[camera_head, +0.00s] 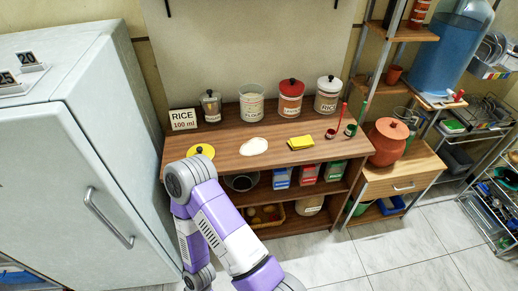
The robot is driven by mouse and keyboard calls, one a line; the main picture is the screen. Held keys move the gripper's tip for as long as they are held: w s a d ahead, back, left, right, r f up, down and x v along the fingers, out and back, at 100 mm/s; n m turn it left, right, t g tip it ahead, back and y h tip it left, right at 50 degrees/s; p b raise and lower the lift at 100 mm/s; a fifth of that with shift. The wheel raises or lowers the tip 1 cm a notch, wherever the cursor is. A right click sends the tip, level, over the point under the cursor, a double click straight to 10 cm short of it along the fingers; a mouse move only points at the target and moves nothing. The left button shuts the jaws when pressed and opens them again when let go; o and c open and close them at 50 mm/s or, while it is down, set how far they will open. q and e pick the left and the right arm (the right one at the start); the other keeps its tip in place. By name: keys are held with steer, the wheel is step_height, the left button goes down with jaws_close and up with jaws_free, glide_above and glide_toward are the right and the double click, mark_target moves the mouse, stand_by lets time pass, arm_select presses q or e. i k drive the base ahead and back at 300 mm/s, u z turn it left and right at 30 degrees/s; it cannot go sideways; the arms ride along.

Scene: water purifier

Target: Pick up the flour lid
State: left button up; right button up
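A round yellow lid with a dark knob (203,150) lies at the left front of the wooden table (300,128); my arm hides its lower part. I cannot read which canister it belongs to. A pale canister (251,107) stands open, without a lid, at the back of the table; its label is too small to read surely. A white patch like spilled flour (253,147) lies in front of it. One purple and white arm of mine rises from the bottom, bends beside the yellow lid and folds back down. Neither gripper shows.
A rice sign (183,119), yellow cloth (300,142) and upright utensils (350,128) are also there. A fridge (80,160) stands left, a clay pot (387,143) right.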

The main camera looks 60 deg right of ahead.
mark_target(208, 151)
steer(key=z, duration=2)
